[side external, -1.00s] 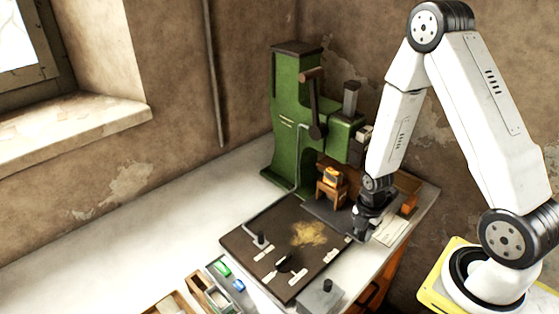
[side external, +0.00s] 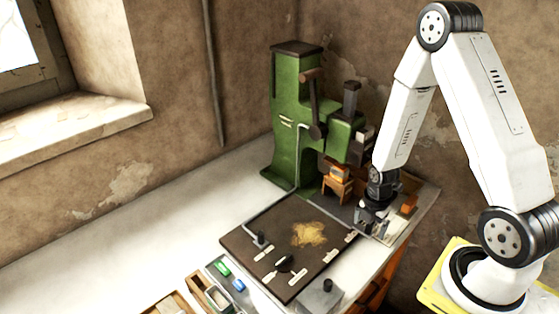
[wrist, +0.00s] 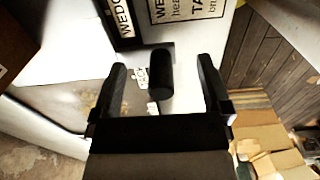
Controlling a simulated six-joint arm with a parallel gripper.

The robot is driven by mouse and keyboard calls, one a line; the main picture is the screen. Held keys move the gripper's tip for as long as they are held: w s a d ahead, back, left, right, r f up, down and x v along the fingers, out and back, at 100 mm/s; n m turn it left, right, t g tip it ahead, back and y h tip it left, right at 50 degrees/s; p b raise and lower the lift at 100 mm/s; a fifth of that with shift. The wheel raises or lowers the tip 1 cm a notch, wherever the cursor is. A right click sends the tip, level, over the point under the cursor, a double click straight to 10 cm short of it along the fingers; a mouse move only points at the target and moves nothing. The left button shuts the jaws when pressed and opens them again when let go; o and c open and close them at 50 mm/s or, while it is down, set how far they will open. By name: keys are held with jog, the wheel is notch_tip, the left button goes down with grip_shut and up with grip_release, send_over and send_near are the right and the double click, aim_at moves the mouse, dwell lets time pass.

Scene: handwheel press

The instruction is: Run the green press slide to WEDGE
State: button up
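The green press (side external: 287,120) stands at the back of the bench, with a brown crank handle (side external: 313,100) on its front. An orange stand (side external: 337,185) sits under its head. I cannot tell which part is the slide or where it stands. My gripper (side external: 370,217) points down at the bench to the right of the stand. In the wrist view my gripper (wrist: 161,62) is open, its fingers apart on either side of a black cylindrical knob (wrist: 160,75). I see no contact with the knob.
A dark board (side external: 265,240) with small levers, white tags and a tan patch lies in front. A grey box with a black knob (side external: 320,297) stands at the front edge. A printed card (wrist: 190,12) lies beyond the knob. The bench (side external: 150,225) is clear at left.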

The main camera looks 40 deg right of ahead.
jog(key=shift+r, duration=4)
jog(key=shift+r, duration=0.15)
